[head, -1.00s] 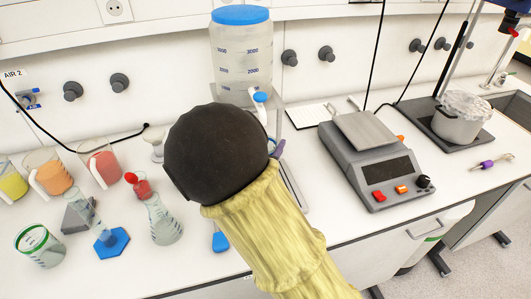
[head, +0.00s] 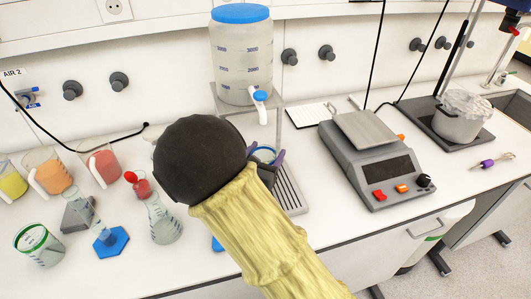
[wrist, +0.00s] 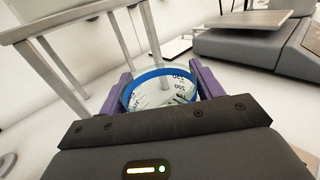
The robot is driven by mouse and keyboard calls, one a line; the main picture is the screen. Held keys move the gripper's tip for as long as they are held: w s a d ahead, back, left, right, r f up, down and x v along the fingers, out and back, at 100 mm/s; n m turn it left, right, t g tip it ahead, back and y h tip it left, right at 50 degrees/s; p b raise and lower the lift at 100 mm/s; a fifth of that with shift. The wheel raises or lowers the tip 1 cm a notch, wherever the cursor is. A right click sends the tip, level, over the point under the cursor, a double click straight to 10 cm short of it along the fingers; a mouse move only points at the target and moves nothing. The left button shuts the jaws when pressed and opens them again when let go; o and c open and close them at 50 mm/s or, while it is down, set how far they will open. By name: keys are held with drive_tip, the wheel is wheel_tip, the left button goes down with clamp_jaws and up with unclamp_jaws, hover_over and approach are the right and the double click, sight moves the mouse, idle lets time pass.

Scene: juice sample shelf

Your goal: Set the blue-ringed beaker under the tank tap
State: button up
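The blue-ringed beaker (head: 264,154) shows partly behind my gripper in the head view, below the tank tap (head: 260,96) in the picture. In the wrist view the clear beaker (wrist: 160,92) stands between two purple fingers, its blue rim facing me. My gripper (wrist: 162,88) is closed in on it, with a finger against each side. My gripper (head: 268,160) hides most of the beaker in the head view. I cannot tell whether the beaker's base touches anything. The tank (head: 241,60) with a blue lid rests on a metal stand (head: 276,102).
A slotted drip tray (head: 290,190) lies by the stand. A balance (head: 375,165) is to the right. Red, orange and yellow beakers, a green-ringed beaker (head: 38,246) and a flask (head: 162,225) crowd the left. The stand's legs (wrist: 65,65) are close left of my fingers.

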drive_tip(key=shift+o, duration=1.3)
drive_tip(key=shift+r, duration=0.15)
drive_tip(key=b+v, duration=0.1)
drive_tip(key=v, duration=1.1)
drive_tip(key=shift+s, duration=0.1)
